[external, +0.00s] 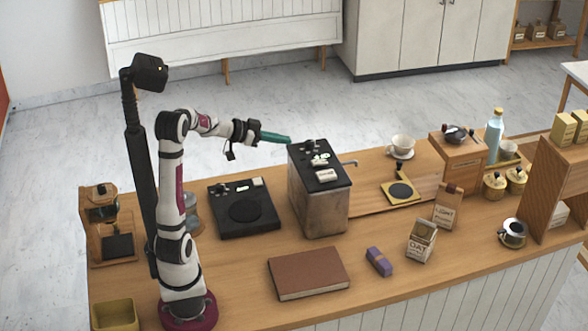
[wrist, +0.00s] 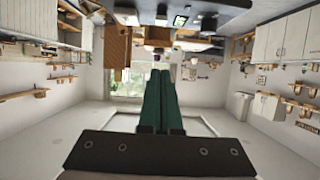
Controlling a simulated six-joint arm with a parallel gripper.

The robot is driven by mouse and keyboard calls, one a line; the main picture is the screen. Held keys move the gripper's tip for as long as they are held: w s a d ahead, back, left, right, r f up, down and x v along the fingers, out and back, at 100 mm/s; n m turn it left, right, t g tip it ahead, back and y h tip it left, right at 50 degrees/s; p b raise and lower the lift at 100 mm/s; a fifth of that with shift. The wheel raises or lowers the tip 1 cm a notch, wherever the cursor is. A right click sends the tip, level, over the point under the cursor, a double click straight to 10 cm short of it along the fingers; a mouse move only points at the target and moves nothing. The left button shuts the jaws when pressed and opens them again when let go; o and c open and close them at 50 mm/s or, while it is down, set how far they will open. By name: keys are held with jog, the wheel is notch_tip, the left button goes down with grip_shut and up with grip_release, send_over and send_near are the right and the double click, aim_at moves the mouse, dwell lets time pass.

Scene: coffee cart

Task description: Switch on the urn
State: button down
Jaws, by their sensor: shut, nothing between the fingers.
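The urn (external: 320,205) is a metal box with a black top, standing near the back edge of the wooden counter. Its tap (external: 349,163) points right. On its black top (external: 336,182) are a dark knob-like part, a small lit panel (external: 319,159) and a pale label; whether a switch is on or off is too small to tell. My gripper (external: 287,139) has teal fingers, shut and empty, level and pointing right, at the urn's back left top corner. The fingers also show shut in the wrist view (wrist: 160,75); a dark surface with a green-lit display (wrist: 180,20) lies beyond them at the top.
A black scale-like plate (external: 243,208) lies left of the urn, a brown book (external: 308,273) in front. Bare counter lies between the urn and the book.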

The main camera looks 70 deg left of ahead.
jog(key=shift+w, duration=0.1)
send_over(321, 161)
jog(key=s, duration=0.3)
notch_tip(321, 161, down, 4)
jog(key=shift+s+r, duration=0.1)
jog(key=shift+s, duration=0.05)
notch_tip(321, 161, down, 3)
jog(key=shift+s+r, duration=0.1)
jog(key=shift+r, duration=0.05)
jog(key=shift+s+f, duration=0.1)
jog(key=shift+f, duration=0.6)
jog(key=shift+s+f, duration=0.25)
jog(key=shift+f, duration=0.3)
jog(key=shift+r, duration=0.1)
jog(key=shift+r, duration=0.75)
